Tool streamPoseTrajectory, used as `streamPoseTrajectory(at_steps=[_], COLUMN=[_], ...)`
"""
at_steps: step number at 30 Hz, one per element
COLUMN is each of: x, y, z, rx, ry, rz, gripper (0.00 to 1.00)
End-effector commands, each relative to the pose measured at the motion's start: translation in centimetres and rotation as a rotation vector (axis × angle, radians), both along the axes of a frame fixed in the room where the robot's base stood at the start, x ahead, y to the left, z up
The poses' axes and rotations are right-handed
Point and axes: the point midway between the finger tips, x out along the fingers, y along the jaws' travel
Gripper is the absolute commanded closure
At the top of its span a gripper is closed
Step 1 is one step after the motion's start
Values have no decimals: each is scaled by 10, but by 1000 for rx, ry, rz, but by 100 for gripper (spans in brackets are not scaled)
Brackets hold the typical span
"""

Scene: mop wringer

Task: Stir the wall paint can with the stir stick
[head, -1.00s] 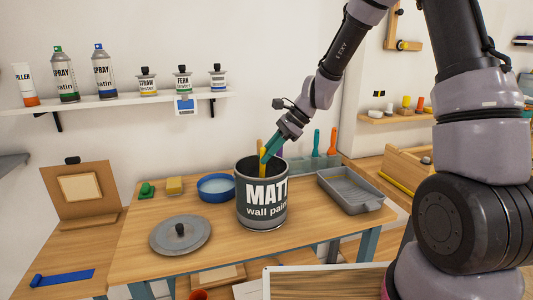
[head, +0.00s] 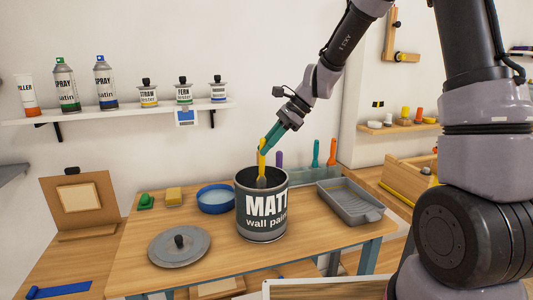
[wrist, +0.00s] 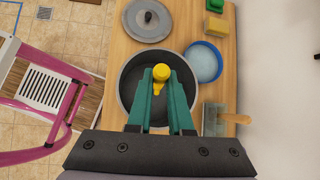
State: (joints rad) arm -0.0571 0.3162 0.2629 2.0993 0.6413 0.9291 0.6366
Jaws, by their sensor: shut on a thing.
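The dark grey wall paint can (head: 262,218), labelled MATT wall paint, stands open on the wooden workbench. In the wrist view the can (wrist: 124,88) lies below my fingers. My gripper (head: 267,146) is above the can with its teal fingers shut on the yellow stir stick (head: 263,157). The stick's yellow end also shows between the fingertips in the wrist view (wrist: 161,73). The stick is nearly upright, and its greyish lower part shows at the can's opening. Its bottom tip and the paint level are hard to make out.
The grey lid (head: 179,247) lies on the workbench (head: 135,262) left of the can. A blue bowl (head: 216,200) is behind left, with a yellow sponge (head: 174,196) beyond. A grey paint tray (head: 350,203) is at right. Clear bench lies in front of the can.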

Motion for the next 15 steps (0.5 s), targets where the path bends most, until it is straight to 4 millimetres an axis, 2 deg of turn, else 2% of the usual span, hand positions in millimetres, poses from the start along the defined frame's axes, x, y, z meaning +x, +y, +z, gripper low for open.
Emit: streamPoseTrajectory(at_steps=[15], x=[0], y=[0], z=[42], rx=[0], ry=[-2], rz=[2], gripper=[100])
